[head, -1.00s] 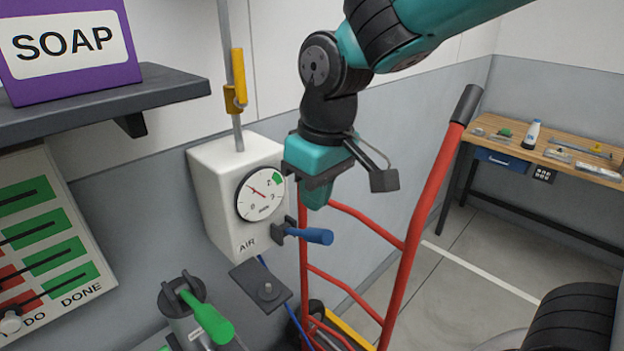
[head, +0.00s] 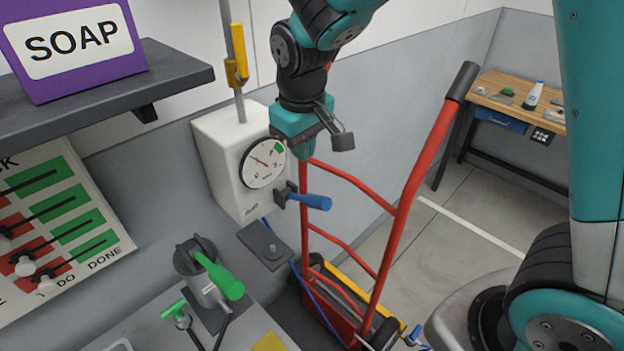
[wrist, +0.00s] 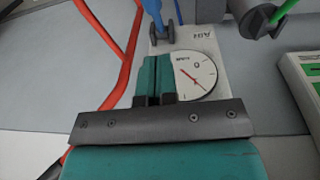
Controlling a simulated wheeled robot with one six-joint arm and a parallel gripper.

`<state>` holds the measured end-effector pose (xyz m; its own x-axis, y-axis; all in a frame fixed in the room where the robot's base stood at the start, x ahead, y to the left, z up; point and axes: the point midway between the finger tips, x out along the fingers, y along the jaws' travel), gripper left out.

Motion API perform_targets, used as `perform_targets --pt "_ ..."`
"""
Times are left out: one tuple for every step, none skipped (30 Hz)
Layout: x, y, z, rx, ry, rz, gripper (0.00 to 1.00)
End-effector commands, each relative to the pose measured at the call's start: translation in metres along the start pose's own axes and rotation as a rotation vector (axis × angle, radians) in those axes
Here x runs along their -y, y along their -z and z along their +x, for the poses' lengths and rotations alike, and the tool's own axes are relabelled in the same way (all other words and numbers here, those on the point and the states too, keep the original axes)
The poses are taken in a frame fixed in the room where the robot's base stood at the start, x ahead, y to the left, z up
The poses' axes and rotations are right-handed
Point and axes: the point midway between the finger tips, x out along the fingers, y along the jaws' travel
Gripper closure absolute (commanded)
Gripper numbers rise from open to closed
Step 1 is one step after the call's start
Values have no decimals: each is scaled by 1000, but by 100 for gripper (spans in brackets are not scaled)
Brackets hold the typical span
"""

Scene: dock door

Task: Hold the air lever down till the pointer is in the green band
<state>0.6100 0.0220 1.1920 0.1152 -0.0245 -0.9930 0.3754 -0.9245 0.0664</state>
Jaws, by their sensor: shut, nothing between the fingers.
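The white air box (head: 222,155) hangs on the wall with a round gauge (head: 258,176) on its front. The gauge's red pointer leans to the upper left, and the green band (head: 279,147) is at the upper right, so the pointer is outside it. The blue air lever (head: 314,202) sticks out to the right below the gauge, roughly level. My gripper (head: 303,154) is shut and empty, above the lever and apart from it. In the wrist view the shut fingers (wrist: 157,65) overlap the gauge's edge (wrist: 203,82), with the lever (wrist: 154,12) beyond them.
A red hand truck (head: 400,215) stands just right of the lever. A green-handled device (head: 217,277) and a dark plate (head: 265,245) are below the box. A shelf with a purple soap box (head: 75,45) is at the left. A workbench (head: 515,97) is at the back right.

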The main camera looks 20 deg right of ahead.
Motion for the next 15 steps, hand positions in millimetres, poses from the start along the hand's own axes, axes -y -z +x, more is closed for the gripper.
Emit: perform_targets --pt "0 -1 10 8 0 0 100" --pt "0 -1 16 8 0 0 100" --pt "0 -1 25 8 1 0 100" --pt "0 -1 32 7 1 0 100" --pt "0 -1 38 8 1 0 100" --pt "0 -1 46 7 1 0 100" --pt "0 -1 51 7 1 0 100" --pt "-1 -3 55 6 1 0 100" --pt "-2 -8 60 6 1 1 100" --pt "-3 -10 64 5 1 1 100" --pt "-3 -12 67 5 1 0 100" --pt "-4 -14 72 4 1 0 100" --pt "-4 -16 74 4 1 0 100" --pt "-4 -17 77 2 1 0 100" --pt "-5 -18 80 2 1 0 100"
